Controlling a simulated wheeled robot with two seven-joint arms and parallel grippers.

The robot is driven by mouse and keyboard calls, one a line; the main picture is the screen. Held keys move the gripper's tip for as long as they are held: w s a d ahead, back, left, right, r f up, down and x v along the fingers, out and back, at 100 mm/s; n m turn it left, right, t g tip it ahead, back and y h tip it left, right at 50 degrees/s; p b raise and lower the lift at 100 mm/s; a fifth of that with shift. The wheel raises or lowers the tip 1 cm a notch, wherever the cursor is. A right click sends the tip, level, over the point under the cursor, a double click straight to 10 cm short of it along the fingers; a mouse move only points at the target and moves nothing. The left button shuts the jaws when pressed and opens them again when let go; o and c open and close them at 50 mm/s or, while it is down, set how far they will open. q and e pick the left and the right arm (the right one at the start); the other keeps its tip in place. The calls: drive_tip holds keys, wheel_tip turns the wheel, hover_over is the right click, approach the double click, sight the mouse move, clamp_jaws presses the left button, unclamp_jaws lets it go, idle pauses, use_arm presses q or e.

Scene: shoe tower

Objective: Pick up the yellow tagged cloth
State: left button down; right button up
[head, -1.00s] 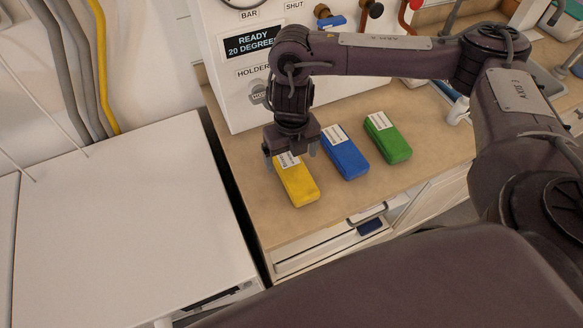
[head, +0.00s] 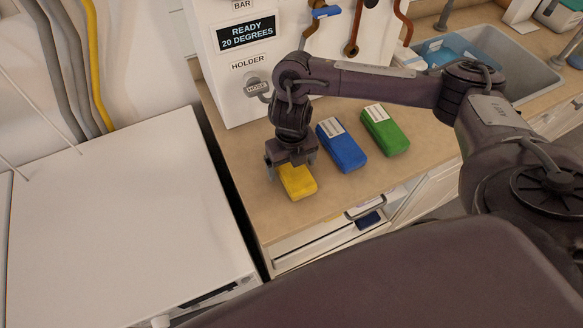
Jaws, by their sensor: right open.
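The yellow cloth (head: 298,184) is a folded block lying on the wooden counter, leftmost of three in a row. My right gripper (head: 291,170) points down over its far end, open, with a finger on each side of it. The gripper hides the far end and the tag. I cannot tell whether the fingers touch the cloth. My left gripper is not in view.
A blue cloth (head: 343,147) and a green cloth (head: 385,131), each with a white tag, lie to the right. A white panel (head: 222,83) with a display stands behind. A partly open drawer (head: 312,240) is below the counter's front edge. A sink (head: 500,62) is at the back right.

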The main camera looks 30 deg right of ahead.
drive_tip(key=shift+c, duration=0.4)
drive_tip(key=c, duration=1)
